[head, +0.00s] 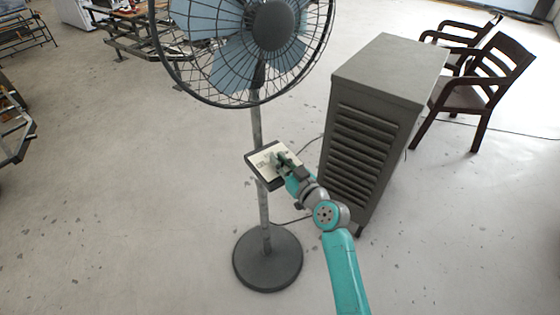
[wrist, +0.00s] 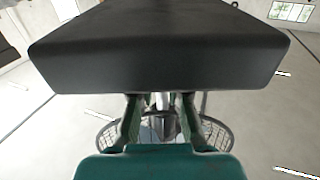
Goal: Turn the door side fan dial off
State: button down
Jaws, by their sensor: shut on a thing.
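The pedestal fan has a blue-bladed head (head: 272,25) in a black wire cage. Its control box (head: 250,158), with a pale face and dark rim, sits midway up the pole. My gripper (head: 280,158) is at the right part of this face, shut on the fan dial. The dial is mostly hidden by the fingers, and its setting cannot be read. In the wrist view, the dark side of the box (wrist: 160,60) fills the upper middle. My two green fingers (wrist: 160,108) reach up to the box, with a gap between them.
The fan's pole (head: 265,215) rises from a round dark base (head: 267,262). A grey louvred cabinet (head: 375,125) stands close to the right of my arm. Wooden armchairs (head: 485,85) are behind it. A cable lies near the cabinet.

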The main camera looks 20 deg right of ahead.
jog(key=shift+d+n+y, duration=0.1)
jog(key=shift+n+y, duration=0.2)
jog(key=shift+y, duration=0.1)
jog(key=shift+d+n+g+y, duration=0.1)
jog(key=shift+n+g+y, duration=0.65)
jog(key=shift+y, duration=0.45)
jog(key=shift+w+d+n+g+y, duration=0.1)
jog(key=shift+w+n+g+y, duration=0.05)
jog(key=shift+n+g+y, duration=1.75)
jog(key=shift+t+y, duration=0.25)
jog(key=shift+y, duration=0.25)
jog(key=c, duration=1.1)
grip_release()
jog(key=shift+c, duration=0.2)
jog(key=v, duration=1.2)
